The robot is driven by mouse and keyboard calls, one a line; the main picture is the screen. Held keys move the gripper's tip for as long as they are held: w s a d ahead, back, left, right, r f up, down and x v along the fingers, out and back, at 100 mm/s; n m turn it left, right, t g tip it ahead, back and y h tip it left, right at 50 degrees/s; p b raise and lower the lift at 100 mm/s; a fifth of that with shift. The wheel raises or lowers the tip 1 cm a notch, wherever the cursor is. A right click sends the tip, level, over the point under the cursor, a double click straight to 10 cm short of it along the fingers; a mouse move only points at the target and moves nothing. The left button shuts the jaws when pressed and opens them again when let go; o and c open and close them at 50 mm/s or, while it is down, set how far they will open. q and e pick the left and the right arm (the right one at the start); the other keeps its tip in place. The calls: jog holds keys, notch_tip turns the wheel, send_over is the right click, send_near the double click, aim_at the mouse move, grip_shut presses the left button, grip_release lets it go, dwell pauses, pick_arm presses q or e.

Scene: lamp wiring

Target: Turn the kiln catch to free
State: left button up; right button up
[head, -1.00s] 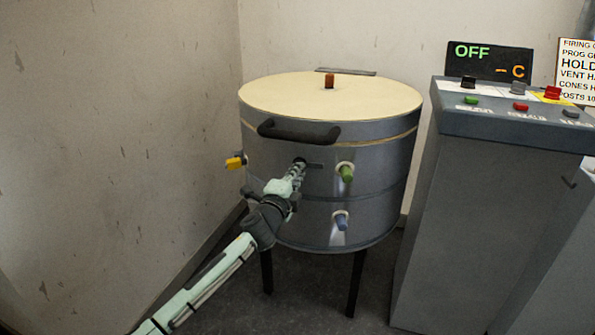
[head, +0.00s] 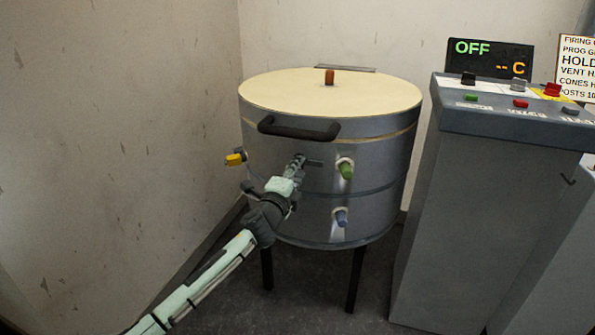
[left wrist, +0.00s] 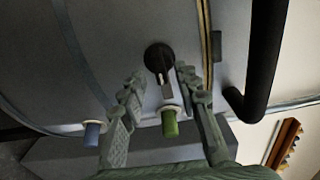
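The kiln (head: 375,170) is a grey drum with a cream lid. Its catch, a black round hub with a short lever, is on the front below the lid handle; the lever (head: 314,163) points right in the head view. The catch hub also shows in the left wrist view (left wrist: 157,57), with its lever pointing down the picture. My left gripper (head: 297,162) is at the catch. In the left wrist view its two fingers (left wrist: 160,84) are apart, one on each side of the lever, with gaps visible. My right gripper is not in view.
A black handle (head: 298,131) juts out above the catch. Green (head: 346,171) and blue (head: 341,218) plugs stick out to the right, and a yellow one (head: 234,160) at the left. A grey control cabinet (head: 480,200) stands right; a wall is at left.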

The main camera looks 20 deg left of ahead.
pick_arm(q)
jog(key=s, duration=1.2)
jog(key=shift+a, duration=0.2)
jog(key=s+a+f+n+g+y, duration=0.1)
jog(key=s+a+f+n+g, duration=0.2)
jog(key=f, duration=0.5)
jog(key=s+a+f+n+g+y, duration=0.1)
jog(key=s+f+n+g, duration=0.1)
jog(key=s+f+n, duration=0.45)
jog(key=s+a+f+n+g+y, duration=0.1)
jog(key=s+a+f+g, duration=0.15)
jog(key=f, duration=0.75)
jog(key=s+d+f+n+g, duration=0.1)
jog(key=s+f+n+g, duration=0.2)
jog(key=s+f, duration=0.4)
jog(key=s+d+f+n+g+h, duration=0.1)
jog(key=s+f+n+g, duration=0.2)
jog(key=s+f, duration=0.5)
jog(key=s+g, duration=0.1)
jog(key=s, duration=0.5)
jog(key=shift+s+n+g, duration=0.35)
jog(key=shift+s, duration=0.05)
